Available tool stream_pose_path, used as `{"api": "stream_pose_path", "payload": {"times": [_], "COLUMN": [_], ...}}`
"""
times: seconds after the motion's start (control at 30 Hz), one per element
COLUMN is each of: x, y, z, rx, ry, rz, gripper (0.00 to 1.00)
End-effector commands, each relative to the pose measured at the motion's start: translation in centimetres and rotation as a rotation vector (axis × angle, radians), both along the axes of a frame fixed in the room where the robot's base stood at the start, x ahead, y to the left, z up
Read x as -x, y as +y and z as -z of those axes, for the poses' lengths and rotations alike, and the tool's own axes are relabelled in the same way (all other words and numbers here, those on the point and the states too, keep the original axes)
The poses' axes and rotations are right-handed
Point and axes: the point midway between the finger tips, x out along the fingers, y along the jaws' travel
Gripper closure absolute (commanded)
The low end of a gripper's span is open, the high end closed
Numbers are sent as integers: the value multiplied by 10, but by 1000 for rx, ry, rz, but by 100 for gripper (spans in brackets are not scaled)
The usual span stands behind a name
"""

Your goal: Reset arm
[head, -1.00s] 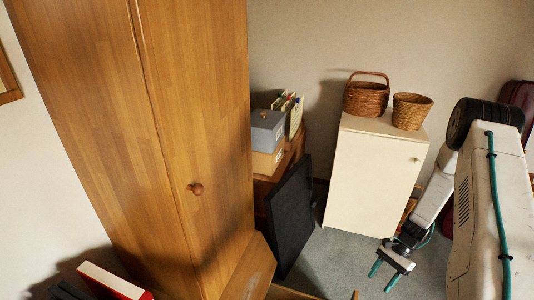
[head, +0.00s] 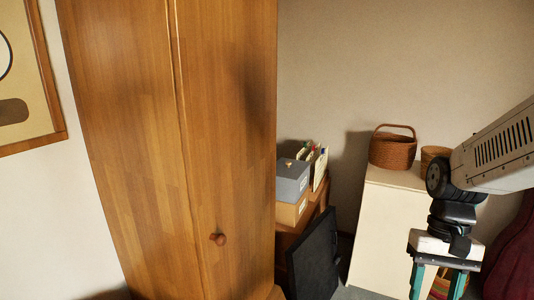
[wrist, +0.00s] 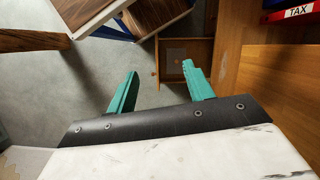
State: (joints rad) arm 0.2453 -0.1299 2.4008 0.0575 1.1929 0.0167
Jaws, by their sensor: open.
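My gripper (head: 437,284) is at the lower right of the head view, in front of the white cabinet and pointing down. Its two teal fingers are apart with nothing between them. In the wrist view my gripper (wrist: 160,85) also shows open and empty, above the grey carpet (wrist: 85,105). The fingertips touch nothing that I can see.
A tall wooden wardrobe (head: 190,130) stands at centre left. A white cabinet (head: 385,230) carries two wicker baskets (head: 393,150). A dark panel (head: 315,255) leans near stacked boxes (head: 292,180). An open drawer (wrist: 185,60) shows below my gripper.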

Motion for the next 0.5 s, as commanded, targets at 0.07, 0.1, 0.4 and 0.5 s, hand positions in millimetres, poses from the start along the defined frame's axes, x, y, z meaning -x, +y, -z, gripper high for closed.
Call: {"api": "stream_pose_path", "payload": {"times": [0.07, 0.1, 0.4, 0.5], "x": [18, 26, 76, 82], "y": [11, 15, 42, 48], "z": [-18, -24, -64, -75], "rx": [22, 34, 100, 106], "ry": [-51, -74, -296, -365], "rz": [-53, -79, -219, -246], "gripper": [48, 48, 48, 48]}}
